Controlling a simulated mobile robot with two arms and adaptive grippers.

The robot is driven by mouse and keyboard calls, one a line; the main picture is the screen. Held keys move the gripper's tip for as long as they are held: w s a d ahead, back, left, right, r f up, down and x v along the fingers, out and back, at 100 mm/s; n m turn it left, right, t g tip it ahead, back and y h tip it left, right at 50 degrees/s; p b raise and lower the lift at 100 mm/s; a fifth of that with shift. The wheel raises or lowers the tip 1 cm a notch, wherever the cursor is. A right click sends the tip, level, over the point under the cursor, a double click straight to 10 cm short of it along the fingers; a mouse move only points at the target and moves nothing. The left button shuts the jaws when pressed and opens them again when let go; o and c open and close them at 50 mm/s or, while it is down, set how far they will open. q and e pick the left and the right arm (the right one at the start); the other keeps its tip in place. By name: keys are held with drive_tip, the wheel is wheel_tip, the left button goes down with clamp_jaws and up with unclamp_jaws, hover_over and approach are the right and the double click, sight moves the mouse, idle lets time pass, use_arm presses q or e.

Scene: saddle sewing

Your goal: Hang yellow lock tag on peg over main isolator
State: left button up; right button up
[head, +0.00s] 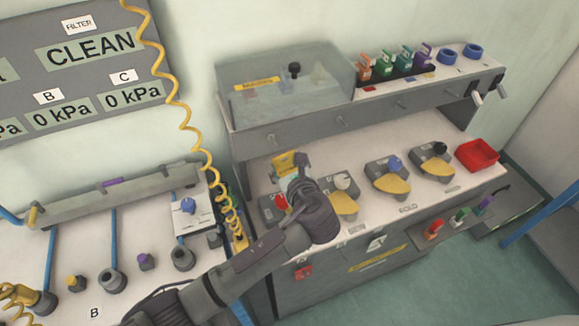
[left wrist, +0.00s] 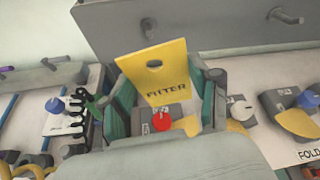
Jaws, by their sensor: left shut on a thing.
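The yellow lock tag (left wrist: 165,60), marked FILTER with a hole near its top, stands between the fingers of my left gripper (left wrist: 167,95). It also shows in the head view (head: 285,160), just beyond the gripper (head: 297,173). A peg (left wrist: 148,28) sticks out of the grey rail above the tag's top edge; the tag looks apart from it. A unit with a red knob (left wrist: 161,122) lies below the tag; in the head view it is partly hidden by my arm (head: 279,202). I cannot read its label. My right gripper is not in view.
More pegs (head: 340,121) run along the rail to the right. Knob units with yellow plates (head: 393,183) and a red tray (head: 477,155) stand on the bench. A clear cover (head: 285,85) sits above the rail. A coiled yellow hose (head: 184,120) hangs left of my gripper.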

use_arm(q)
drive_tip(key=shift+w+a, duration=0.2)
drive_tip(key=shift+w, duration=0.4)
drive_tip(key=shift+w+a, duration=0.15)
drive_tip(key=shift+w, duration=0.3)
drive_tip(key=x, duration=0.2)
drive_tip(key=r+x, duration=0.1)
drive_tip(key=x, duration=0.2)
drive_tip(key=shift+w+a, duration=0.2)
drive_tip(key=shift+a, duration=0.05)
drive_tip(key=shift+w+f+p, duration=0.15)
drive_tip(key=shift+p, duration=0.3)
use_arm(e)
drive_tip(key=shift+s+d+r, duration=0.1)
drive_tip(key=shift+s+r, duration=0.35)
use_arm(q)
drive_tip(key=o, duration=1)
drive_tip(key=shift+a, duration=0.1)
